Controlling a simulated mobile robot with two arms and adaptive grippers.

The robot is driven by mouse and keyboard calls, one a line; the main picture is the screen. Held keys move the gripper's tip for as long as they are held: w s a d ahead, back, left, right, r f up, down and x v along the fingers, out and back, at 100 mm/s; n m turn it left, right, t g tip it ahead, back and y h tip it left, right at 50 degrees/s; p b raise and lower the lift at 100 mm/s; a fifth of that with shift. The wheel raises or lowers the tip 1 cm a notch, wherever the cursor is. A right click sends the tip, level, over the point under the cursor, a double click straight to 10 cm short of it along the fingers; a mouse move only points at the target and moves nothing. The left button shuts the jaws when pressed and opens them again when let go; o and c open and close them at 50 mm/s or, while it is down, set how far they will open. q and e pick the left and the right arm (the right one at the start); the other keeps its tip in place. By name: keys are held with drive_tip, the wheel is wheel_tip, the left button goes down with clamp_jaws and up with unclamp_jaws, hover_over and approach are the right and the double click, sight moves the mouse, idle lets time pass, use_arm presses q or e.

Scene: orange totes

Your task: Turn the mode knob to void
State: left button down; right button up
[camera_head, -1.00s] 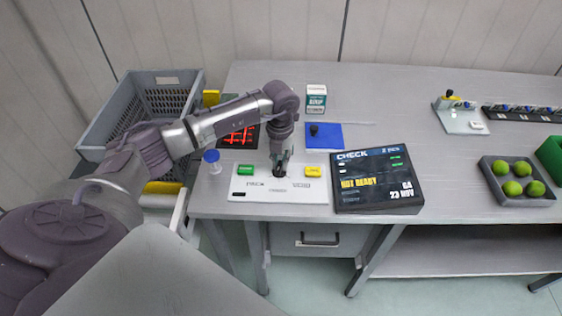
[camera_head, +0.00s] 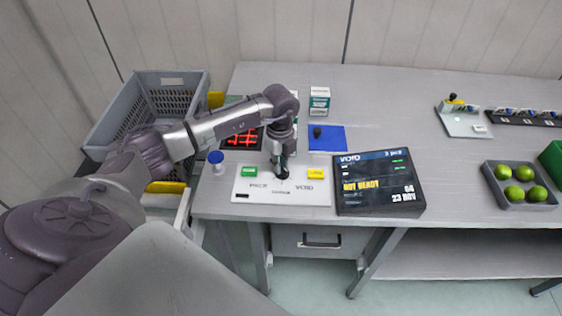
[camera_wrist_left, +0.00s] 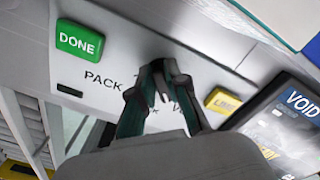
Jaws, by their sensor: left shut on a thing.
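The mode knob sits on a white panel (camera_head: 303,197) and is mostly hidden by my left gripper (camera_head: 282,172). My left gripper points down and is shut on the knob. In the left wrist view the gripper (camera_wrist_left: 157,88) is over the middle of the panel, with the word PACK beside it and other lettering partly covered. A green DONE button (camera_wrist_left: 80,40) is to the left, and a yellow button (camera_wrist_left: 222,101) to the right. The dark display (camera_head: 378,183) right of the panel reads VOID, 3 pcs and NOT READY. My right gripper is not in view.
A blue mat (camera_head: 327,139) with a dark knobbed object and a small box (camera_head: 319,101) are behind the panel. A grey crate (camera_head: 150,95) is at the left. A grey tray (camera_head: 520,184) with several green fruits is at the right.

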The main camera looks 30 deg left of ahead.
use_arm(q)
drive_tip(key=shift+a+r+n+p, duration=0.15)
drive_tip(key=shift+n+p, duration=0.2)
drive_tip(key=shift+n, duration=1.35)
drive_tip(key=c, duration=1.2)
unclamp_jaws()
drive_tip(key=shift+s, duration=0.1)
drive_tip(key=shift+o, duration=0.2)
wheel_tip(320, 180, up, 12)
